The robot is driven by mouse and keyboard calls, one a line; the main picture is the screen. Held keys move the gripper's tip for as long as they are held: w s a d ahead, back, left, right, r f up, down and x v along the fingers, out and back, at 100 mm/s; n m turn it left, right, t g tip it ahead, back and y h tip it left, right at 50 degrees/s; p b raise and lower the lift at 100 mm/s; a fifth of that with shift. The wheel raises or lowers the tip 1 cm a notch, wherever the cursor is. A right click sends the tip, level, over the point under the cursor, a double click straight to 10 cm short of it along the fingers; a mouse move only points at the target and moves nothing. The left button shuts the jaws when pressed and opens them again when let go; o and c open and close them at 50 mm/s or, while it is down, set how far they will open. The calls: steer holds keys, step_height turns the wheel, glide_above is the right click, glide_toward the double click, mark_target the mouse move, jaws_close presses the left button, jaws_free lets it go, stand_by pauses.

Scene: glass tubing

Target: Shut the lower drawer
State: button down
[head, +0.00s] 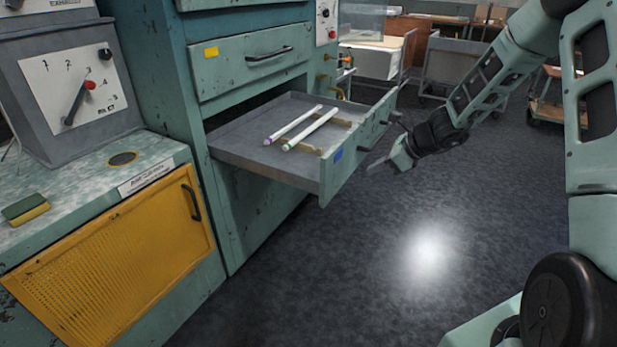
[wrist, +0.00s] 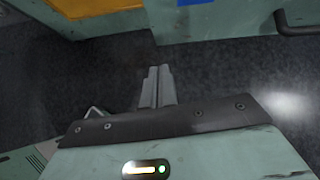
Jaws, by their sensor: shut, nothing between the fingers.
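The lower drawer (head: 330,173) is pulled well out of the teal cabinet (head: 157,97). It has a green front with a blue label and a dark handle on its outer face. Two pale glass tubes (head: 311,130) lie in it on small brown rests. My gripper (head: 377,166) is in front of the drawer's front, to its right in the head view; whether it touches is hard to tell. In the wrist view its fingers (wrist: 157,85) are together and empty, with a green panel carrying a blue label beyond them.
The upper drawer (head: 250,60) above is shut. To the left a counter (head: 90,185) holds a dial unit and a sponge (head: 25,208), over a yellow mesh door (head: 115,260). Carts (head: 450,70) stand at the back. The dark floor (head: 400,270) before the drawer is clear.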

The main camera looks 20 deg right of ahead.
steer(key=d+m, duration=0.1)
steer(key=d, duration=0.1)
glide_toward(331, 181)
step_height(331, 181, down, 4)
steer(key=shift+w+a+p, duration=0.7)
steer(key=shift+w+a, duration=0.3)
steer(key=shift+a, duration=0.05)
steer(key=shift+w+a+f, duration=0.15)
steer(key=shift+w+a, duration=0.15)
steer(key=shift+w, duration=0.15)
